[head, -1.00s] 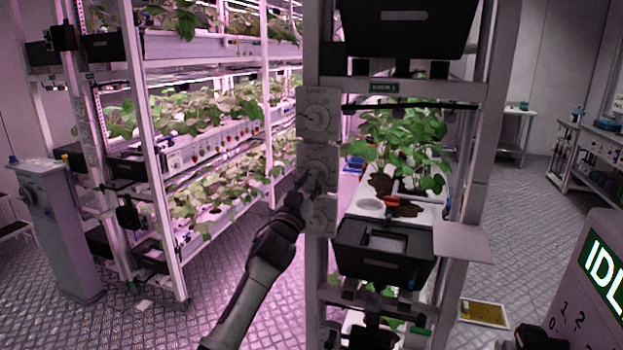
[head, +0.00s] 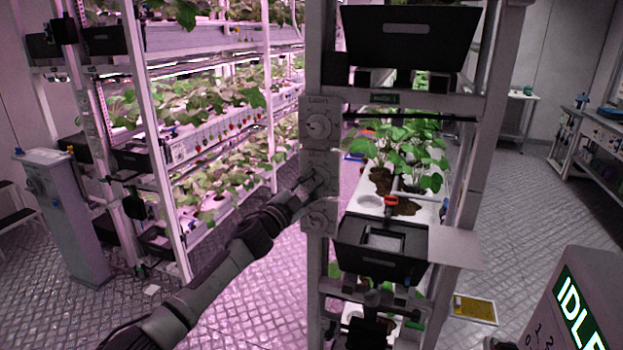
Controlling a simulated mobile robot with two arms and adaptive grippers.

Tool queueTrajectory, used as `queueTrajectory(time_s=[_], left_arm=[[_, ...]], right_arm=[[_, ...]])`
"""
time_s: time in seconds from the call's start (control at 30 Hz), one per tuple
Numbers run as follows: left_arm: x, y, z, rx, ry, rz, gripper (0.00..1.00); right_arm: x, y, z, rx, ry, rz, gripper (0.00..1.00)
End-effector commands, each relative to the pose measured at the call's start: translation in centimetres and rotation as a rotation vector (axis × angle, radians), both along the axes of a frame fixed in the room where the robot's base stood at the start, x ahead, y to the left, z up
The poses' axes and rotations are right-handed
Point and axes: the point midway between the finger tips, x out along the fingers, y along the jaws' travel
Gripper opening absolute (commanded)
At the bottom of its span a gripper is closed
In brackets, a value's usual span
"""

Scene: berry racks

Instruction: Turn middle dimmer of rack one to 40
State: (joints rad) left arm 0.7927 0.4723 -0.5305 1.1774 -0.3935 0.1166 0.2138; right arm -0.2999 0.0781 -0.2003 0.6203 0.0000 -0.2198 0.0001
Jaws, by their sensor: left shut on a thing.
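Rack one's post carries a column of grey dimmer boxes with round dials. The upper dimmer (head: 318,124) is in clear view. The middle dimmer (head: 312,160) sits just below it, its knob mostly covered by my gripper. The lower dimmer (head: 319,218) shows beneath. My left gripper (head: 317,181) comes in from the lower left and is shut on the middle dimmer's knob. The dial's marks and setting cannot be read. My right gripper is not in view.
Rack one (head: 462,170) holds potted plants, a black tray (head: 380,262) and a flat grey plate (head: 456,248) jutting right. Another plant rack stands left, near a grey pedestal (head: 62,215). A screen reading "IDLE" (head: 580,310) is at lower right.

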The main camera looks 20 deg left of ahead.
Motion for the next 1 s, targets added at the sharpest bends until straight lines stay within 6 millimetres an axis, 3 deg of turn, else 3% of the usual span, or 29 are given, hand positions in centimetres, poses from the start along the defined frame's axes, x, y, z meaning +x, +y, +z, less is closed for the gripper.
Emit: queueTrajectory(time_s=[0.7, 0.73, 0.87, 1.0], left_arm=[[0.0, 0.0, -0.07, 0.072, -0.002, 0.0, 0.0], [0.0, 0.0, -0.07, 0.072, -0.002, 0.0, 0.35], [0.0, 0.0, -0.05, 0.072, -0.002, 0.0, 0.56], [-0.01, 0.0, -0.02, 0.07, -0.002, 0.0, 0.56]], right_arm=[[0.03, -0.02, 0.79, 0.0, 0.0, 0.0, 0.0], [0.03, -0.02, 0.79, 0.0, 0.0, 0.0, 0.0], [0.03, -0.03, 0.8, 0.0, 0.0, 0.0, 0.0], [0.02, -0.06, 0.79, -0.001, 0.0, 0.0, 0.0]])
